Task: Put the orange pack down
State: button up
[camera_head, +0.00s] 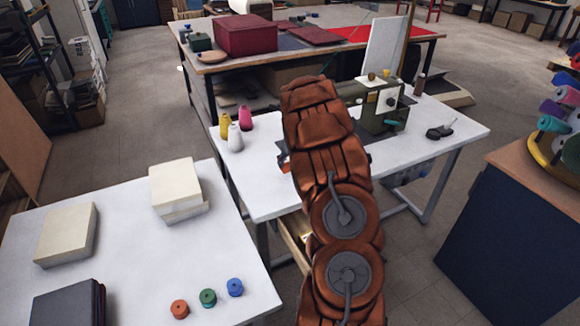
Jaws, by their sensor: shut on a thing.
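My arm (325,140) reaches up from the bottom centre over the front of the white sewing table (262,190). Its padded brown links hide what lies behind and below them. I cannot make out my gripper or its fingers. No orange pack is clearly visible. I cannot tell what either belongs to.
The sewing machine (381,104), several thread cones (235,136) and a small black item (439,132) stand on the sewing table. Cream blocks (176,185), a dark box (66,308) and spools (207,297) occupy the left table (125,250). A navy cabinet (506,240) stands right.

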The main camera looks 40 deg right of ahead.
aim_at(290, 167)
jog(key=shift+w+d+f+p, duration=0.1)
jog(key=shift+f+p, duration=0.55)
jog(key=shift+f, duration=1.1)
jog(key=o, duration=1.1)
jog(key=shift+f, duration=0.15)
jog(key=b+v, duration=0.2)
jog(key=v, duration=1)
